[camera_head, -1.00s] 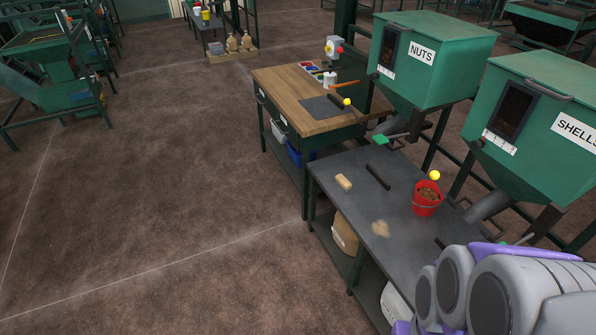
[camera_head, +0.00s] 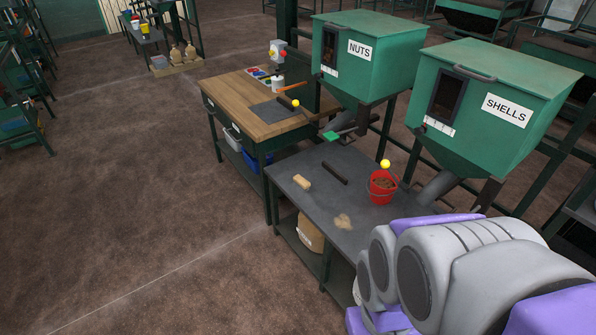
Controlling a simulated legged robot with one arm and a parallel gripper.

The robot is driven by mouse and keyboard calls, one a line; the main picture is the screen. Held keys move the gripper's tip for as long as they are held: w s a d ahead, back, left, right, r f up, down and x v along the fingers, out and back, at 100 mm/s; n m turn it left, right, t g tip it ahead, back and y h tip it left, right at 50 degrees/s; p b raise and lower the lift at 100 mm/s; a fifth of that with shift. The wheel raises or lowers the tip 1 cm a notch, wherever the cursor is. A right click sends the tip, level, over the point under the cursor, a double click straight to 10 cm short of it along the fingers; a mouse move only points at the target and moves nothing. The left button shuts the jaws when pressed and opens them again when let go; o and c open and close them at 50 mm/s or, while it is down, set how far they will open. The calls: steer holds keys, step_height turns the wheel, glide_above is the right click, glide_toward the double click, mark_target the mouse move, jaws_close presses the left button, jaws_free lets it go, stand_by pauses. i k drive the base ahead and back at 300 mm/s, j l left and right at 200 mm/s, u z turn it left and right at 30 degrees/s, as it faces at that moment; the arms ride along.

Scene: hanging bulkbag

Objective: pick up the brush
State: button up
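On the grey table (camera_head: 290,211) lie a small tan block (camera_head: 302,182) and, to its right, a dark bar (camera_head: 334,173). Either may be the brush or part of it; at this size I cannot tell. They lie close together but apart. My arm fills the lower right of the view, over the near right part of the grey table. My gripper is not in view.
A red bucket (camera_head: 382,189) with brown contents and a pale scattered patch (camera_head: 342,221) are on the grey table. Green NUTS (camera_head: 375,65) and SHELLS (camera_head: 505,75) hoppers stand behind it. A wooden workbench (camera_head: 240,90) adjoins at the left. Floor at left is clear.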

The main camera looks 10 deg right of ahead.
mark_target(302, 184)
steer(key=i+j+z, duration=0.15)
steer(key=i+j, duration=0.15)
steer(key=i, duration=0.35)
steer(key=i+j+z, duration=0.2)
steer(key=i+j, duration=0.2)
steer(key=i, duration=0.2)
steer(key=i+j+z, duration=0.15)
steer(key=i+j, duration=0.35)
steer(key=i, duration=0.1)
